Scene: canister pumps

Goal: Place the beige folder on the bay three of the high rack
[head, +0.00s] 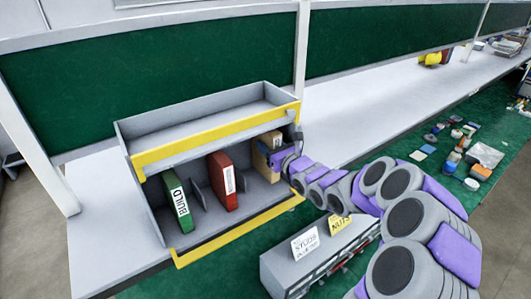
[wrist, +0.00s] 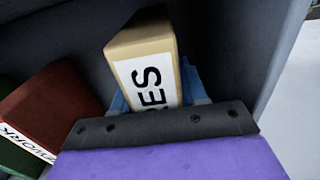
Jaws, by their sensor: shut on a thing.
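The beige folder (head: 260,160) stands in the right-hand bay of the grey rack (head: 140,132), which has yellow front edges. In the wrist view the beige folder (wrist: 143,42) shows a white label with the letters "RES" and leans slightly. My gripper (head: 276,157) reaches into that bay from the right. In the wrist view my gripper (wrist: 158,98) has its blue fingers on both sides of the folder and is shut on it.
A green "BUILD" folder (head: 176,202) stands in the left bay and a red folder (head: 222,182) in the middle bay, with low dividers between. A grey drawer unit (head: 290,268) with "STUDS" and "NUTS" cards stands in front. Small parts lie on the green mat at right.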

